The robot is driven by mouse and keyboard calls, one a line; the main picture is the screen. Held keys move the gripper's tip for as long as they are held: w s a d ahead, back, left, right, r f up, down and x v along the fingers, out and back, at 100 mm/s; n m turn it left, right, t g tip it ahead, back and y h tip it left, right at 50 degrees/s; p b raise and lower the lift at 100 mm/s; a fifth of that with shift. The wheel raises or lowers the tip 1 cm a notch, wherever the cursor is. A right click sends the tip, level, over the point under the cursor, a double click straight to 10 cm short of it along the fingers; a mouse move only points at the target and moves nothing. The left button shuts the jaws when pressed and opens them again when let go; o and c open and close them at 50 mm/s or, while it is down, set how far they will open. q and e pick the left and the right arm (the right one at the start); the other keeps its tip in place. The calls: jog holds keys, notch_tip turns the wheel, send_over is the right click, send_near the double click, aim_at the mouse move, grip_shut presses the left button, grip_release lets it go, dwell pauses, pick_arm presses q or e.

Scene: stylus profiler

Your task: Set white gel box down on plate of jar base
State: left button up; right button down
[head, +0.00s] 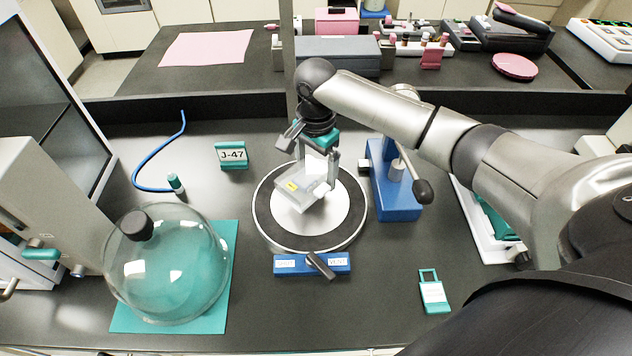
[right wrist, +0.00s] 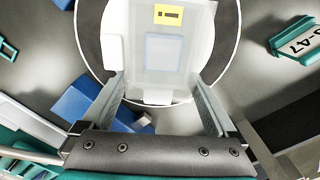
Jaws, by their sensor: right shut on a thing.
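The white gel box (head: 302,187), a translucent flat box with a yellow label, is in my right gripper (head: 317,172) over the round jar base. In the right wrist view the box (right wrist: 165,60) sits between the two fingers (right wrist: 160,85). The jar base has a pale plate (head: 300,222) inside a dark ring (head: 350,232), with a blue valve block in front. The box covers part of the plate; whether it touches the plate cannot be told. My left gripper is not in view.
A glass bell jar (head: 168,265) with a black knob stands on a teal mat (head: 222,305) at the left. A blue stand (head: 392,190) with a lever is close right of the base. A J-47 sign (head: 232,155) stands behind left. A teal tag (head: 433,290) lies front right.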

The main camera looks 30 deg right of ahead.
notch_tip(320, 180, down, 4)
jog(key=shift+r+b, duration=0.1)
jog(key=shift+b, duration=0.25)
jog(key=shift+f, duration=0.25)
grip_release()
jog(key=shift+r, duration=0.15)
notch_tip(320, 180, up, 12)
jog(key=shift+p, duration=1)
